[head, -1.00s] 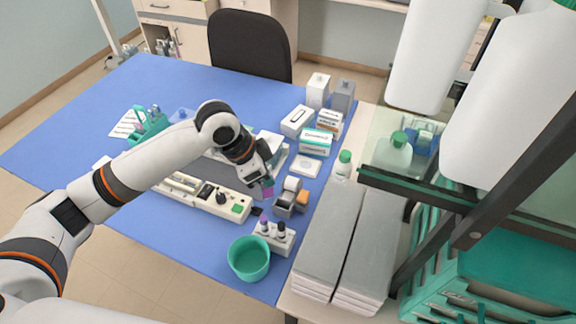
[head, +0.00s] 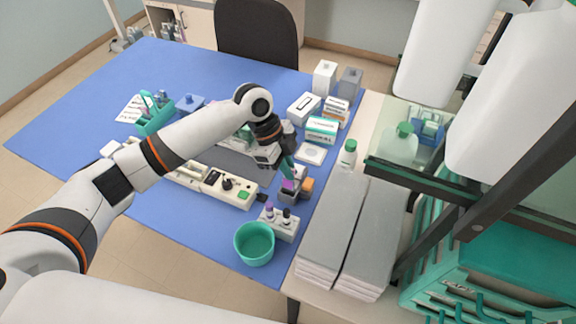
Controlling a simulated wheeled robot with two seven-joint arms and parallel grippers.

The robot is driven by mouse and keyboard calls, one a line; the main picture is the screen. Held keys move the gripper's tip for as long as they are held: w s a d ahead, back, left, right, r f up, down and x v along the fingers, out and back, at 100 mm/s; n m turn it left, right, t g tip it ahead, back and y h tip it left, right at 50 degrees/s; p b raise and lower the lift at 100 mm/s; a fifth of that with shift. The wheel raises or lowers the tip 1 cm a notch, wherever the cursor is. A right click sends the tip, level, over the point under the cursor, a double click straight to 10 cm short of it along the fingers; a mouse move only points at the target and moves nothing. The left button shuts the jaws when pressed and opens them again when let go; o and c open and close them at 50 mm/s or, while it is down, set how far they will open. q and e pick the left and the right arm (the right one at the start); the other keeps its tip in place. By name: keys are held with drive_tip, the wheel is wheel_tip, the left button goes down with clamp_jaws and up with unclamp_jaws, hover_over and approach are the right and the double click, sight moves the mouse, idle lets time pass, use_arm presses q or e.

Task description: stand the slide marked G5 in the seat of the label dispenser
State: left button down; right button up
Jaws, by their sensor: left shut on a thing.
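My left gripper (head: 284,167) is shut on a slide (head: 289,185) with a purple-pink end that points down. The marking on the slide is too small to read. The label dispenser (head: 290,198) is a small grey unit with an orange part on its right side, on the blue mat. The slide's lower end is at the dispenser in the picture, and the gripper is just above it. The gripper and slide partly cover the dispenser and hide its seat. I cannot tell whether the slide touches the seat. My right gripper is not in view.
A white instrument (head: 226,192) lies to the left. Boxes (head: 321,130) stand behind, and grey-topped stacks (head: 334,225) are at the right.

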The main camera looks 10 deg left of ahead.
sight(293, 190)
use_arm(q)
drive_tip(key=shift+f+b, duration=1.4)
drive_tip(key=shift+f, duration=0.95)
drive_tip(key=shift+f, duration=0.25)
drive_tip(key=c, duration=1.5)
unclamp_jaws()
drive_tip(key=shift+o, duration=0.2)
drive_tip(key=b+v, duration=0.2)
drive_tip(key=v, duration=1)
